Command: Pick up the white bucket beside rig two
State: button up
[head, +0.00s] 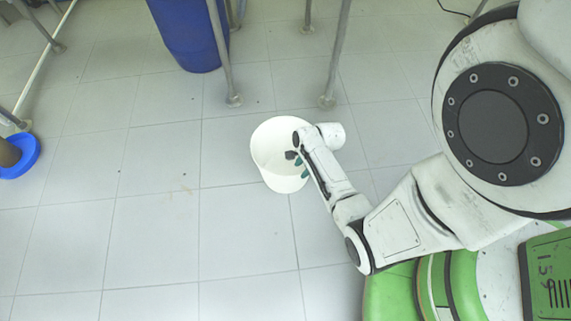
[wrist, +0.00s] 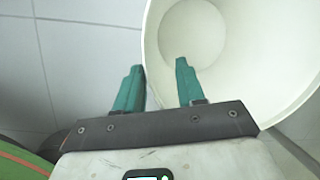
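The white bucket (head: 284,183) stands on the tiled floor with its open mouth up, near the metal legs of a frame. My gripper (head: 298,165) is at the bucket's right side, over its rim, in the head view. In the wrist view the bucket (wrist: 245,60) fills the upper right, and its round bottom shows inside. My gripper (wrist: 158,65) has two teal fingers spread apart. The bucket's near wall edge lies between them: the right finger overlaps the bucket's inside and the left finger is outside. Whether either finger touches the wall cannot be told.
Metal frame legs (head: 224,55) stand on the floor behind the bucket, with another leg (head: 337,55) to the right. A blue drum (head: 190,32) stands behind the left leg. A blue round object (head: 27,160) is at the far left. The floor left of and in front of the bucket is clear.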

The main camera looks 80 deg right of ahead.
aim_at(298, 178)
jog(key=b+x, duration=0.2)
jog(key=x, duration=0.1)
jog(key=b+x, duration=0.1)
jog(key=x, duration=0.1)
jog(key=shift+s+a+f, duration=0.1)
jog(key=shift+s+a, duration=0.2)
jog(key=shift+s, duration=0.05)
jog(key=shift+w+f+b, duration=0.15)
jog(key=shift+f+b, duration=0.2)
jog(key=shift+f, duration=0.05)
jog(key=shift+r, duration=0.1)
grip_shut()
dwell(0.8)
